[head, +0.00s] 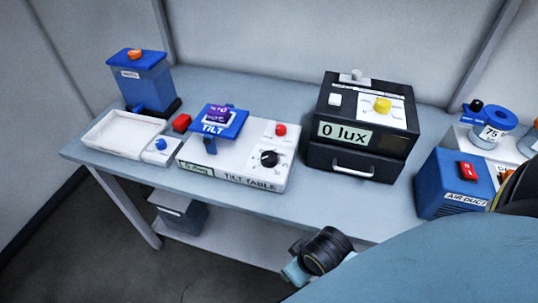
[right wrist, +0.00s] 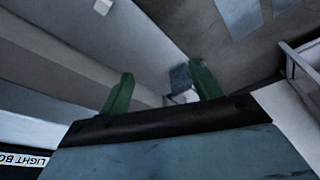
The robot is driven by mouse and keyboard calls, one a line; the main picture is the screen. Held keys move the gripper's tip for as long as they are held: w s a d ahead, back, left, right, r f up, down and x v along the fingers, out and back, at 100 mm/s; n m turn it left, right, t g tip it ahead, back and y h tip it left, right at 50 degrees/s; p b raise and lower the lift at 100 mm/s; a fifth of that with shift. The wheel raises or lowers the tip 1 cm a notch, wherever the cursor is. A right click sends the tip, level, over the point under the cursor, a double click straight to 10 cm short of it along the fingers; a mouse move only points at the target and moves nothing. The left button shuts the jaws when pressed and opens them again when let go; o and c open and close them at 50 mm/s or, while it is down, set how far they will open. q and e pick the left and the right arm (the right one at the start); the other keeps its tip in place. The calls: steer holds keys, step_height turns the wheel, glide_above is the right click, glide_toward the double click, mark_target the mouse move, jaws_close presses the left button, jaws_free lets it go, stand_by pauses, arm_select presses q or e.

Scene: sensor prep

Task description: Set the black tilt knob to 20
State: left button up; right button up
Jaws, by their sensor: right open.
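The black tilt knob (head: 269,158) is on the right part of the white tilt table unit (head: 235,182) in the head view, below a red button (head: 280,130). A dial scale surrounds the knob, but its pointer and numbers are too small to read. A small greenish display (head: 197,170) is at the unit's front left; its reading is unclear. A blue platform (head: 232,130) marked TILT carries a purple item (head: 218,113). In the right wrist view, my right gripper (right wrist: 161,70) has its green fingers apart with nothing between them, away from the knob. My left gripper is not visible.
Right of the tilt table stands a black light box (head: 355,160) showing 0 lux. A white tray (head: 118,145) and blue container (head: 142,82) are at left. A blue air duct unit (head: 447,185) is at right. My arm covers the lower right.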

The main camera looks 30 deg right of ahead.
step_height(320, 180, up, 8)
steer(key=w+r+t, duration=0.1)
steer(key=w, duration=0.1)
steer(key=w+a+r+n+t, duration=0.2)
steer(key=w+r+n+t, duration=0.6)
steer(key=w+r+t, duration=0.65)
steer(key=w+a+r+n+t+y, duration=0.1)
steer(key=w+a+r+n+y, duration=0.4)
steer(key=w+r+n, duration=0.4)
steer(key=s+a+r+n+g+y, duration=0.25)
steer(key=a+n+g+y, duration=0.2)
steer(key=n+y, duration=0.35)
steer(key=s+a+r+n+g+y, duration=0.25)
steer(key=a+r+n+y, duration=0.2)
steer(key=n, duration=0.55)
steer(key=n+g+h, duration=1.2)
steer(key=n+h, duration=0.6)
glide_toward(269, 156)
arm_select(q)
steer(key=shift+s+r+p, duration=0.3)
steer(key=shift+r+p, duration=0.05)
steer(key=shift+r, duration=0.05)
arm_select(e)
steer(key=f, duration=0.8)
steer(key=shift+w+d+f, duration=0.1)
steer(key=shift+w+f, duration=0.15)
steer(key=shift+f, duration=0.15)
